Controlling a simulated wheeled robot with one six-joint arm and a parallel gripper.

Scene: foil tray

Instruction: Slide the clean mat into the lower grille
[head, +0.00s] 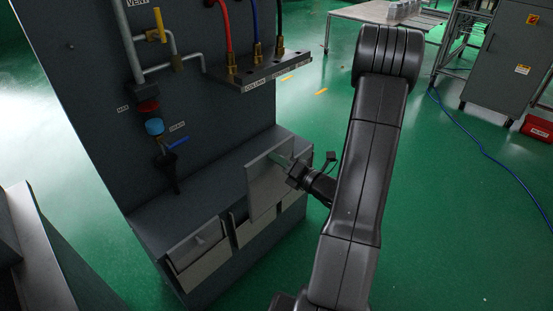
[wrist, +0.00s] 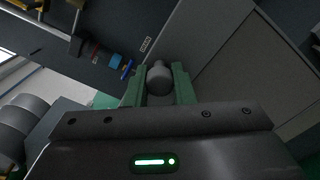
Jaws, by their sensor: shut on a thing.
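My gripper (head: 287,166) is at the right part of the cabinet's lower front, beside a flat light-grey panel (head: 264,190). The panel rises above the ledge. In the wrist view, the green fingers of my gripper (wrist: 159,80) are shut on a rounded grey knob-like piece (wrist: 159,76). A large grey face lies just beyond it, and I cannot tell whether the knob is joined to that face. I cannot make out a clean mat or a lower grille; the area behind the panel is hidden.
The dark grey cabinet (head: 85,75) carries pipes, hoses and a blue-handled valve (head: 177,143) above the ledge. A left drawer-like front (head: 197,243) tilts out below. A table (head: 370,13) stands behind; green floor (head: 460,215) is open at right, crossed by a blue hose.

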